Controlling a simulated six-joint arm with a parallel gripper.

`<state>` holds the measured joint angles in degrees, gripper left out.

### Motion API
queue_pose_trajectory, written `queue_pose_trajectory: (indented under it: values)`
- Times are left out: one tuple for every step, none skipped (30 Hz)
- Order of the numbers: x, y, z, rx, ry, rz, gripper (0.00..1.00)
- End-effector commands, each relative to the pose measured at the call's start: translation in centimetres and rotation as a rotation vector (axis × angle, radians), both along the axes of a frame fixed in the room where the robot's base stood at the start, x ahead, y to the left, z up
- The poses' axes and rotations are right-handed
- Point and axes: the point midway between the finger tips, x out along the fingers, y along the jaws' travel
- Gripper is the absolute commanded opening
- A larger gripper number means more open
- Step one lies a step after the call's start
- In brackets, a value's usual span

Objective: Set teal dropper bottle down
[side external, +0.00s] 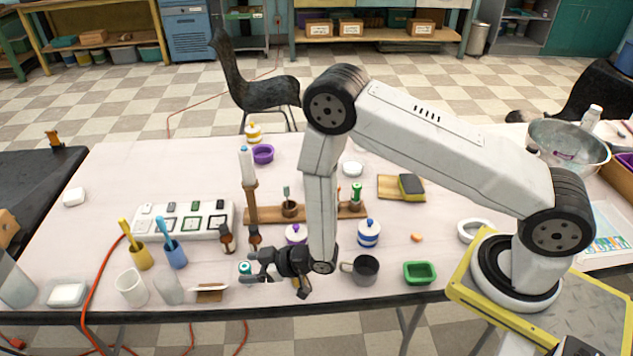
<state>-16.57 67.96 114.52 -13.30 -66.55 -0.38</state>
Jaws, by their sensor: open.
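A small bottle with a teal and white top (245,267), which looks like the teal dropper bottle, is near the front edge of the table. My black gripper (250,268) reaches in from the right, low over the table, with its jaws open. The bottle is at or between the fingertips. The fingers hide part of it, and I cannot tell whether they touch it. Its base is too small to make out.
A dark mug (361,269) and a green dish (420,272) are to the right. A wooden rack (270,214) stands behind.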

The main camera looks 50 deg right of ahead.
Motion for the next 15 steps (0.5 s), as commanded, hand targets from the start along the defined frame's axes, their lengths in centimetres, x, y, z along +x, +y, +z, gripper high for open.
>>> queue_pose_trajectory:
  values:
    - [-0.4, -0.3, 0.3, 0.001, -0.001, -0.001, 0.76]
    - [-0.7, -0.5, 0.5, 0.0, 0.0, -0.001, 0.76]
    - [-1.1, -0.7, 0.7, 0.0, 0.001, -0.001, 0.76]
    - [-1.4, -0.9, 0.8, 0.0, 0.0, -0.001, 0.76]
    - [-1.7, -1.0, 1.0, 0.0, 0.0, -0.001, 0.76]
    - [-2.1, -1.3, 1.2, 0.0, 0.0, -0.001, 0.76]
    - [-2.4, -1.4, 1.4, 0.0, 0.001, 0.0, 0.76]
    - [-2.7, -1.6, 1.6, 0.001, 0.0, 0.0, 0.76]
    - [-3.1, -1.8, 1.8, 0.0, 0.001, 0.0, 0.76]
    - [-3.4, -2.0, 1.9, 0.0, 0.001, 0.0, 0.76]
    - [-3.7, -2.2, 2.1, 0.0, 0.001, -0.001, 0.76]
    - [-4.1, -2.5, 2.4, 0.001, -0.001, -0.002, 0.76]
    - [-4.4, -2.6, 2.5, 0.0, 0.0, -0.002, 0.76]
    - [-4.7, -2.8, 2.7, 0.0, 0.001, -0.002, 0.76]
    - [-5.1, -3.0, 2.9, 0.0, 0.0, -0.001, 0.76]
